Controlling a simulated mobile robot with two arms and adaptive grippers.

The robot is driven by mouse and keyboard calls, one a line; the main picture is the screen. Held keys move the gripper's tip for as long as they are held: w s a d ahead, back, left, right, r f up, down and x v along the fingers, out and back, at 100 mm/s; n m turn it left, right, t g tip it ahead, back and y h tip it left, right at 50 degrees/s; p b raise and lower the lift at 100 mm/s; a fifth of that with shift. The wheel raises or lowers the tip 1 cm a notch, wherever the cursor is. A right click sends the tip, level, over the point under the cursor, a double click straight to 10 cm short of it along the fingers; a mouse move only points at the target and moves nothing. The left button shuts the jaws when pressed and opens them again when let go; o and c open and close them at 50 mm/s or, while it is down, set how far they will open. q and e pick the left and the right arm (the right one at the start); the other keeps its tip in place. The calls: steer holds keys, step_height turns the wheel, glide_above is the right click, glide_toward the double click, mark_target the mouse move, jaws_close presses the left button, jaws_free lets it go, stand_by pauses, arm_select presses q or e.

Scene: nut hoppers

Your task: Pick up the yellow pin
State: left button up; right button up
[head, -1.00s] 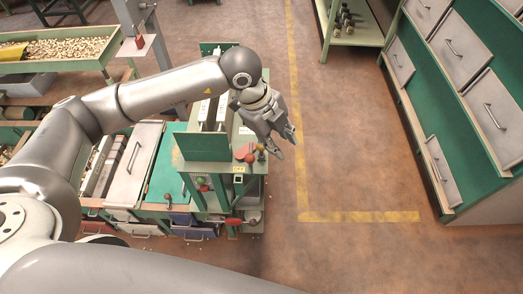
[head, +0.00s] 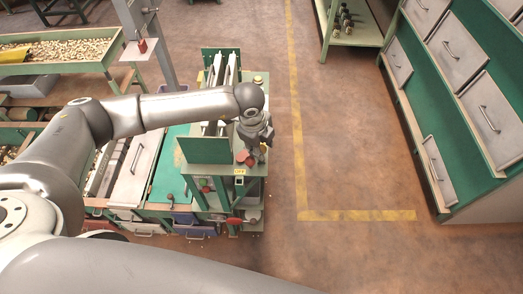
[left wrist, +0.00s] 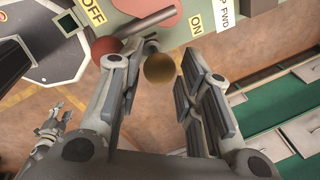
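The yellow pin shows in the left wrist view as a dull yellow-brown ball knob (left wrist: 159,67). It lies between the fingertips of my left gripper (left wrist: 157,62), with gaps on both sides. The left gripper is open, and in the head view it (head: 262,142) hangs over the right end of the green machine, largely covering the pin there. A red ball knob (left wrist: 106,47) on a grey rod sits close by the left finger; red also shows in the head view (head: 246,157). My right gripper (left wrist: 58,118) appears small at left in the wrist view, its fingers apart.
The green machine (head: 205,150) carries upright plates and OFF and ON labels. A drawer cabinet (head: 460,100) stands at right, a shelf rack (head: 352,35) at the back. A tray of nuts (head: 60,52) is at back left. The floor right of the machine is clear.

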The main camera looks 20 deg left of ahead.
arm_select(q)
steer(key=shift+w+f, duration=0.15)
steer(key=shift+f, duration=0.55)
steer(key=c, duration=0.7)
